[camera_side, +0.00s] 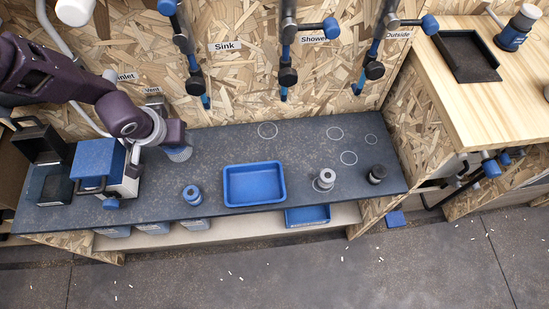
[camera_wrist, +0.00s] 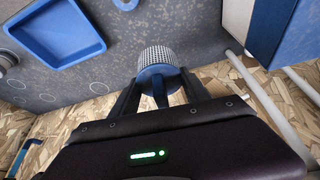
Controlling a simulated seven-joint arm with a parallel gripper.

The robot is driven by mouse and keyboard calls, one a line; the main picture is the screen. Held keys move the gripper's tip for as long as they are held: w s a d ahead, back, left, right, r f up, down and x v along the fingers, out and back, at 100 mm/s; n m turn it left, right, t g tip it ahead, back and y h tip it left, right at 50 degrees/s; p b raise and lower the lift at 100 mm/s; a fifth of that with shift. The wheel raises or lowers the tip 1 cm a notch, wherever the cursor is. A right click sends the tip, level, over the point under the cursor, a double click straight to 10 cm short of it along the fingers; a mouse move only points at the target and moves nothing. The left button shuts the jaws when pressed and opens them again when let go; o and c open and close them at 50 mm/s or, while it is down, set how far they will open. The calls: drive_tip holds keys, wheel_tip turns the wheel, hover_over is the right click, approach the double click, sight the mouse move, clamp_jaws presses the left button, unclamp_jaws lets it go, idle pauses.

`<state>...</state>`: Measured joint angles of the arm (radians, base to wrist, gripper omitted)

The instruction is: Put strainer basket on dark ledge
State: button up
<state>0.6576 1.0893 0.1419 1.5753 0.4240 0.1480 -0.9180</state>
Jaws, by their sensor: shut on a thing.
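The strainer basket (camera_wrist: 157,57) is a grey perforated cup with a blue base and handle. In the wrist view my gripper (camera_wrist: 158,92) is shut on its blue part, with a finger on each side. In the side view the basket (camera_side: 179,153) hangs under my gripper (camera_side: 172,143), partly hidden by it, over the back left of the dark speckled ledge (camera_side: 228,148). I cannot tell whether the basket touches the ledge.
A blue-and-white box unit (camera_side: 98,160) stands close left of my gripper. A blue tray (camera_side: 254,185), a blue fitting (camera_side: 192,195), a grey fitting (camera_side: 325,179) and a black knob (camera_side: 377,174) stand to the right. The ledge between basket and tray is clear.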

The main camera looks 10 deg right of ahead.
drive_tip(key=w+n, duration=0.1)
drive_tip(key=w, duration=0.2)
drive_tip(key=shift+w+d, duration=0.1)
drive_tip(key=shift+d, duration=0.1)
wheel_tip(320, 180, down, 10)
drive_tip(key=shift+f, duration=0.1)
drive_tip(key=o, duration=1.4)
drive_tip(key=v, duration=1.2)
drive_tip(key=shift+d, duration=0.2)
